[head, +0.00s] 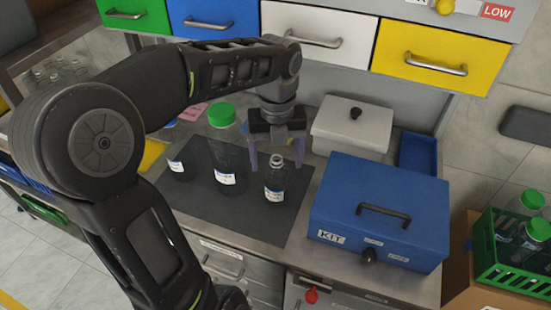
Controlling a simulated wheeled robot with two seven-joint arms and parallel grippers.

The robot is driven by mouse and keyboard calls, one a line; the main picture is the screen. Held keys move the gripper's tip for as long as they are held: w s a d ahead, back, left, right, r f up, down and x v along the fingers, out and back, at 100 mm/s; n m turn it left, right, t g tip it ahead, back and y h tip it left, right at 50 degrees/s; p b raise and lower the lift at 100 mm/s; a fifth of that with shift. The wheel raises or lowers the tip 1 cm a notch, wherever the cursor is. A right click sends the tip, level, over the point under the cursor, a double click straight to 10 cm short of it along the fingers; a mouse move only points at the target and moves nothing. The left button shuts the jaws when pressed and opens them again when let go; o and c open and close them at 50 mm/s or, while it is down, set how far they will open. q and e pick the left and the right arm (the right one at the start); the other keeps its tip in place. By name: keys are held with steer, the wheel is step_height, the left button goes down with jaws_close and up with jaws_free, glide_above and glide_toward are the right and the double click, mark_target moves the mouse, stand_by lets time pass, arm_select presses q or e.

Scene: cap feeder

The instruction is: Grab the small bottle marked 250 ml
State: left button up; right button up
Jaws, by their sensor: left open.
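Three clear bottles with white labels stand on a dark mat (262,226). The left bottle (180,170) is partly hidden by my left arm. The middle bottle (226,160) is the tallest and has a green cap. The right bottle (275,185) is small, upright and has no cap. The label print is too small to read, so I cannot tell which is marked 250 ml. My left gripper (277,164) points down, open, over the right bottle. Its fingers appear on either side of the bottle's neck, and I cannot tell if they touch it. My right gripper is not in view.
A blue KIT box (380,190) and a light grey lidded box (352,125) stand right of the mat. A blue tray (418,152) lies behind the KIT box. Coloured drawers (318,35) hang above the back. A green crate (512,270) holds green-capped bottles at far right.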

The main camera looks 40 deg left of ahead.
mark_target(277, 179)
arm_select(q)
steer(key=shift+w+a+r, duration=0.1)
steer(key=shift+w, duration=0.05)
steer(key=shift+r, duration=0.1)
steer(key=shift+f, duration=1.35)
steer(key=shift+f, duration=0.1)
step_height(277, 179, down, 5)
steer(key=shift+f+p, duration=0.1)
steer(key=shift+p, duration=0.35)
steer(key=shift+c, duration=0.3)
